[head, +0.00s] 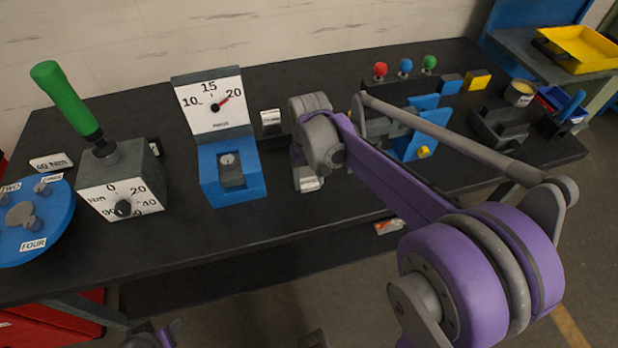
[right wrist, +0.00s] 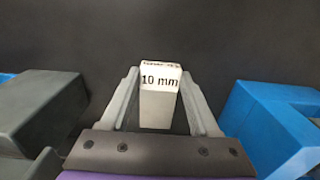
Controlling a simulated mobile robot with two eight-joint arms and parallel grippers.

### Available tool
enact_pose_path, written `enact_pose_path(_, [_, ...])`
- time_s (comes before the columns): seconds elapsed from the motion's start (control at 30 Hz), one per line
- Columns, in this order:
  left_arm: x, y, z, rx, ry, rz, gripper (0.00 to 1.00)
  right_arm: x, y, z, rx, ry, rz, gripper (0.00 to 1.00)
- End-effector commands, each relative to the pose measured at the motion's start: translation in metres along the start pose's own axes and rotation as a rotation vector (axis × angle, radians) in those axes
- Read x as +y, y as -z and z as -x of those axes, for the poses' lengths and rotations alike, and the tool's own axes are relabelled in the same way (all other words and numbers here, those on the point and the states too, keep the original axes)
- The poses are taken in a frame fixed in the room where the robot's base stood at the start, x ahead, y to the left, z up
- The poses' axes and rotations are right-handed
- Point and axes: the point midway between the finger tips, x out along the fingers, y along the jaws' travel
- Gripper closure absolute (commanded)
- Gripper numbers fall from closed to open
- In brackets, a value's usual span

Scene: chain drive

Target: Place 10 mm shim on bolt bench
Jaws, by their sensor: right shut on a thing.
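The 10 mm shim is a pale block with a "10 mm" label; in the right wrist view the shim (right wrist: 160,100) stands between both finger pads. My right gripper (head: 303,172) is shut on it, low over the dark bench (head: 190,240), just right of the blue-based dial gauge. In the head view the shim (head: 311,184) shows only as a small labelled end below the wrist. I cannot tell whether it touches the bench top.
The dial gauge (head: 228,175) stands left of my right gripper, with a green-handled torque tester (head: 120,180) and a blue disc (head: 30,225) further left. A blue fixture (head: 425,140) and grey blocks (head: 500,128) lie right. The bench front left of the arm is clear.

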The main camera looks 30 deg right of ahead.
Motion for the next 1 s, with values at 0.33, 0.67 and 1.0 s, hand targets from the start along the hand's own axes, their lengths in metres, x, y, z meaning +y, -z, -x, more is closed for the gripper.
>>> enact_pose_path(0.33, [0.000,-0.001,-0.002,-0.001,0.000,0.000,0.50,0.000,0.000,-0.003,0.000,0.000,0.000,0.11])
enact_pose_path(0.67, [0.000,0.000,-0.001,0.000,0.000,0.000,0.50,0.000,0.000,-0.001,0.000,0.000,0.000,0.08])
enact_pose_path(1.0, [0.000,0.004,0.006,0.003,0.000,0.000,0.50,0.000,0.000,0.054,0.000,0.000,0.000,0.08])
